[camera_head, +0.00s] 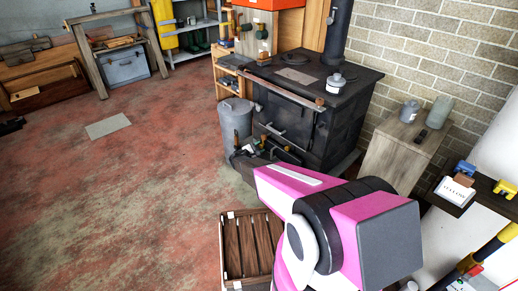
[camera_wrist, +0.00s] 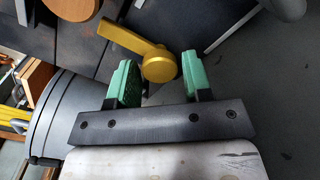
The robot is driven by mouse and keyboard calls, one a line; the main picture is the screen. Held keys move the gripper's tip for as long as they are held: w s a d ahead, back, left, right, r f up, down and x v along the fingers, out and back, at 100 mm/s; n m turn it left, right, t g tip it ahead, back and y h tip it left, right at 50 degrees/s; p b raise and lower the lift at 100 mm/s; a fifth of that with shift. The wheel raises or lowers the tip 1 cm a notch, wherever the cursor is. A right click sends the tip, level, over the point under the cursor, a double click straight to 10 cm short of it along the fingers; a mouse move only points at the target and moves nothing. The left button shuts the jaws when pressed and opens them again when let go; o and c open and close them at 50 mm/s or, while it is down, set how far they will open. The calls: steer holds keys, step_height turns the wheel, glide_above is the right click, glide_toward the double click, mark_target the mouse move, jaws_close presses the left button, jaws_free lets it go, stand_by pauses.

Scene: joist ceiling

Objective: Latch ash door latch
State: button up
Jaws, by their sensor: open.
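The ash door latch (camera_wrist: 126,37) is a gold lever with a round knob at its lower right end. It shows in the wrist view against dark metal, just ahead of my gripper. My gripper (camera_wrist: 160,76) is open, with one green finger on each side of the knob in the picture. The knob overlaps the gap between the fingers; I cannot tell whether it touches either one. In the head view the black stove (camera_head: 292,116) stands beyond my arm, and the low front of the stove is partly hidden by my gripper and arm.
A grey metal bin (camera_head: 236,120) stands left of the stove; its side also shows in the wrist view (camera_wrist: 65,112). A slatted wooden crate (camera_head: 250,247) lies on the floor in front. A wooden cabinet (camera_head: 398,155) stands right of the stove. The red floor at left is mostly clear.

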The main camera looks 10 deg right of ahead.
steer(key=c, duration=0.7)
steer(key=shift+o, duration=0.2)
steer(key=n, duration=0.4)
steer(key=shift+n, duration=0.4)
steer(key=n, duration=0.4)
steer(key=shift+n, duration=0.3)
steer(key=n, duration=0.4)
steer(key=shift+n, duration=2.2)
